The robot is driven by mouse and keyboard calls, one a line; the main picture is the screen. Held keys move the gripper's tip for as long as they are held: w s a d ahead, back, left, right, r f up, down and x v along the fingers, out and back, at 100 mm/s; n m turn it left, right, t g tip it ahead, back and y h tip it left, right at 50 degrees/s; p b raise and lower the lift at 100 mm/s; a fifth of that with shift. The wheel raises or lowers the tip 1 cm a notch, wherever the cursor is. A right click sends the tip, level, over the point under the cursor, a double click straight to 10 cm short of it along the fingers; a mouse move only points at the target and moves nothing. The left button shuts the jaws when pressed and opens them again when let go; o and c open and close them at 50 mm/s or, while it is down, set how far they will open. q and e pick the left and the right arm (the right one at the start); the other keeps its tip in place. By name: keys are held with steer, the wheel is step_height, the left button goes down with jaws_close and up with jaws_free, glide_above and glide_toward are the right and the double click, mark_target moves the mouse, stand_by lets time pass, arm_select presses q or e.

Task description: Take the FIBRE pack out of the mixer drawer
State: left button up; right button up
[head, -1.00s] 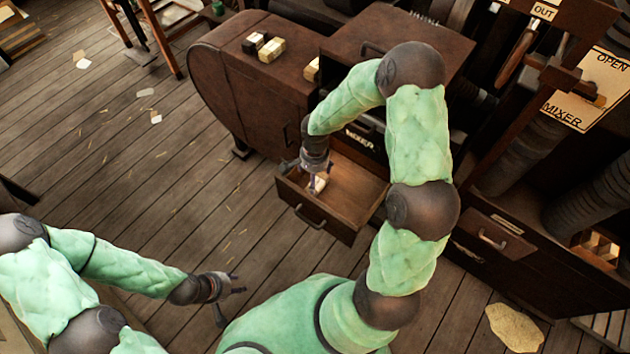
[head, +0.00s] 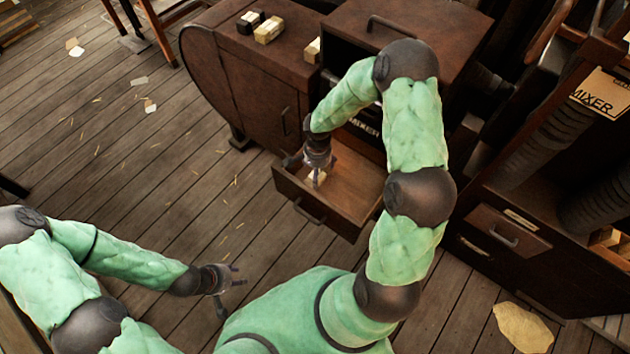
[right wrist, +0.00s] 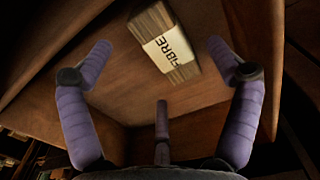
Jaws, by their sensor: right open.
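The mixer drawer (head: 362,190) is pulled open below the plate marked MIXER. The FIBRE pack (right wrist: 164,42), a tan block with a pale label band, lies in the drawer by its wall, seen in the right wrist view. In the head view the pack (head: 318,177) is partly covered by my gripper. My right gripper (head: 314,181) points down into the drawer just over the pack. In the right wrist view its three fingers (right wrist: 160,70) are spread and apart from the pack. My left gripper (head: 234,284) hangs over the floor with its fingers spread, empty.
A dark block (head: 250,22) and a pale block (head: 268,30) sit on the cabinet top, with another pale block (head: 313,50) beside the raised box. A closed drawer (head: 508,232) is at the right. Open plank floor (head: 130,170) lies left.

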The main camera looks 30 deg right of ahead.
steer(key=f, duration=0.1)
steer(key=f+b, duration=0.2)
steer(key=f, duration=0.1)
steer(key=shift+s+a+f, duration=0.1)
steer(key=shift+s+a, duration=0.05)
steer(key=shift+s, duration=0.1)
steer(key=shift+w+f, duration=0.1)
steer(key=shift+f, duration=0.5)
steer(key=shift+c, duration=0.3)
steer(key=c, duration=1.2)
